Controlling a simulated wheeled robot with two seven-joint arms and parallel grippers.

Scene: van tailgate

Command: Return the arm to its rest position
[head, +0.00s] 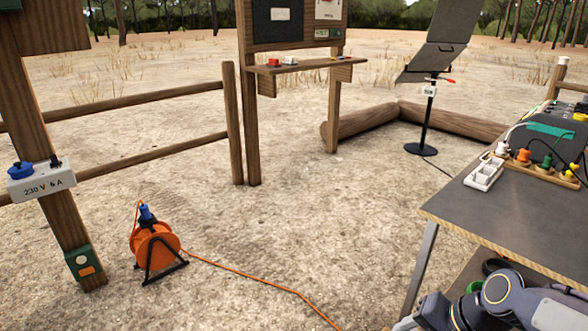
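Part of an arm of mine (500,300), grey and dark with a yellow ring, shows at the bottom right corner, beside and below the front edge of the table. Only arm links are clear there. No gripper fingers can be made out, and nothing held can be seen. My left arm and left gripper are not in the picture.
A dark-topped table (480,215) at right carries a white socket strip (485,174) and coloured plugs on a wooden block. An orange cable reel (154,250) stands on the ground, its cable running right. A 230 V socket box (42,182) is on a post. Open sandy ground lies between.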

